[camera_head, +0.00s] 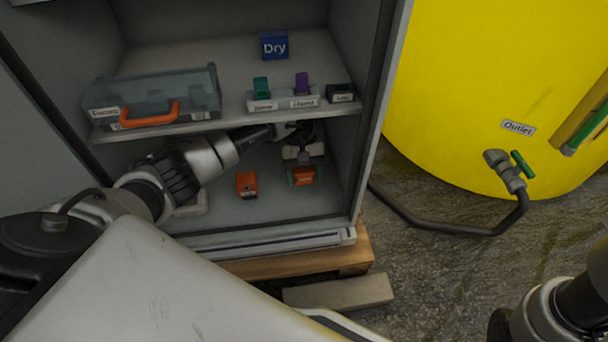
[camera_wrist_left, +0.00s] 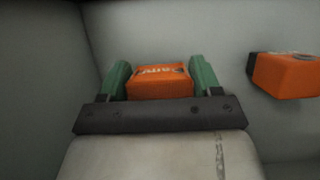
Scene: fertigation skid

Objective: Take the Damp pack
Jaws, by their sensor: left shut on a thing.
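My left gripper (camera_head: 303,176) reaches into the lower compartment of the grey cabinet. Its green fingers are shut on an orange pack (camera_wrist_left: 160,82), one finger on each side. The pack has pale lettering on top that I cannot read surely. A second orange pack (camera_head: 247,184) stands on the compartment floor, left of the gripper in the head view. In the left wrist view this second pack (camera_wrist_left: 287,75) is at the right, apart from the gripper. My right gripper is out of view; only part of that arm shows at the lower right.
The shelf (camera_head: 225,115) above my left forearm carries a clear case (camera_head: 152,98) with an orange handle, a blue Dry box (camera_head: 274,45) and small labelled holders. The cabinet's right wall is close to the gripper. A yellow tank (camera_head: 470,90) and hose stand at the right.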

